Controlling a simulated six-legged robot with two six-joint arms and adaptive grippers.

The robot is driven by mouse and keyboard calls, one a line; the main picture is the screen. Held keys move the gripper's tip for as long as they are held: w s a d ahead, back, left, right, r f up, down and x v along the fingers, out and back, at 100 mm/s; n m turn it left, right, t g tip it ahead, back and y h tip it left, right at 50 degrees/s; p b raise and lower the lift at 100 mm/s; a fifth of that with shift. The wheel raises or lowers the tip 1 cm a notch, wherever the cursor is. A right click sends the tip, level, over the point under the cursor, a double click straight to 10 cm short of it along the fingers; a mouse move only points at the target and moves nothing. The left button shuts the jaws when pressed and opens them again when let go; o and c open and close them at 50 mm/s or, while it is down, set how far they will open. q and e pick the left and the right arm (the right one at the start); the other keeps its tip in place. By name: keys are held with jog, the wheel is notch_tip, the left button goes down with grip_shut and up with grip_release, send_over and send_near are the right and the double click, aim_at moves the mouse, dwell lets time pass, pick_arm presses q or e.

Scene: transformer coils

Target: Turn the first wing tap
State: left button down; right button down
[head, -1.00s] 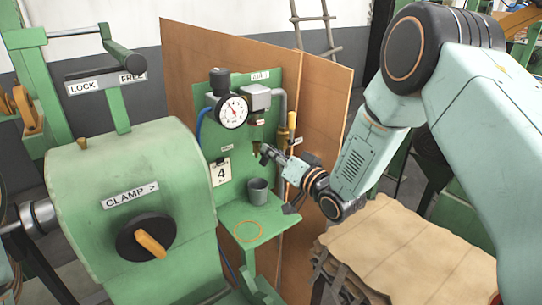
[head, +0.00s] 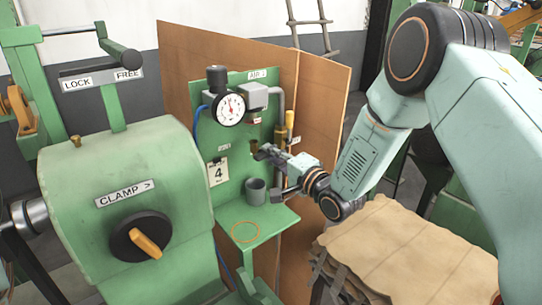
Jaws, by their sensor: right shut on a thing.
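My right gripper (head: 264,153) reaches in from the right to the green panel (head: 236,150) with the label at its top. It is shut on the wing tap, a small brass fitting (head: 254,146) below the grey valve box (head: 254,98). The jaws mostly hide the tap, so its exact angle cannot be told. A round white pressure gauge (head: 229,109) with a red needle sits to the left of the tap. My left gripper is out of view.
A yellow-handled brass pipe (head: 290,122) is close on the right. The green clamp machine (head: 110,170) fills the left.

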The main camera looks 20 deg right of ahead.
jog(key=shift+d+f+m, duration=0.1)
jog(key=shift+f+m, duration=0.15)
jog(key=shift+m, duration=0.45)
jog(key=c, duration=1.8)
grip_release()
jog(key=shift+s, duration=0.1)
jog(key=o, duration=0.4)
jog(key=shift+s+d+r, duration=0.1)
jog(key=shift+s+d, duration=0.05)
jog(key=v, duration=1.1)
jog(key=shift+s+r, duration=0.1)
jog(key=shift+s, duration=0.3)
jog(key=shift+w, duration=0.1)
